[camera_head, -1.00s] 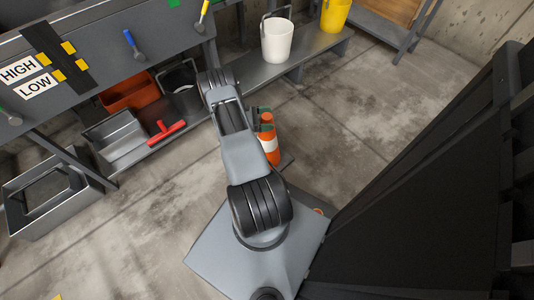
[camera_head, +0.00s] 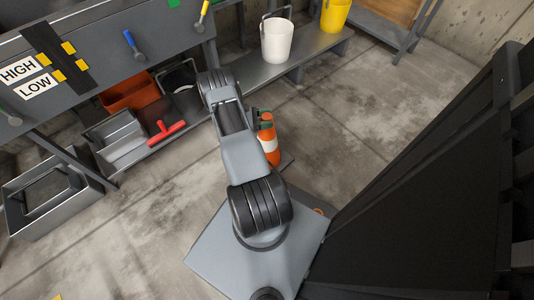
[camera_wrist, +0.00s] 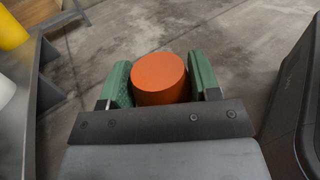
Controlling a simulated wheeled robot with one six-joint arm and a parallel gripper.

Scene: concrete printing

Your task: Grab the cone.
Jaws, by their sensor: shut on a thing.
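The orange and white cone (camera_head: 267,140) shows in the head view just right of my arm, which hides part of it. In the wrist view the orange top of the cone (camera_wrist: 159,78) fills the space between the two green fingers of my gripper (camera_wrist: 160,82). Both fingers are against its sides. In the head view my gripper is mostly hidden behind my arm, with a bit of green showing near the cone's top.
A grey shelf (camera_head: 262,72) along the back holds a white bucket (camera_head: 277,40) and a yellow bucket (camera_head: 335,16). A red tool (camera_head: 167,131), an orange bin (camera_head: 132,92) and grey trays (camera_head: 117,137) are at left. The concrete floor (camera_head: 360,110) right of the cone is clear.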

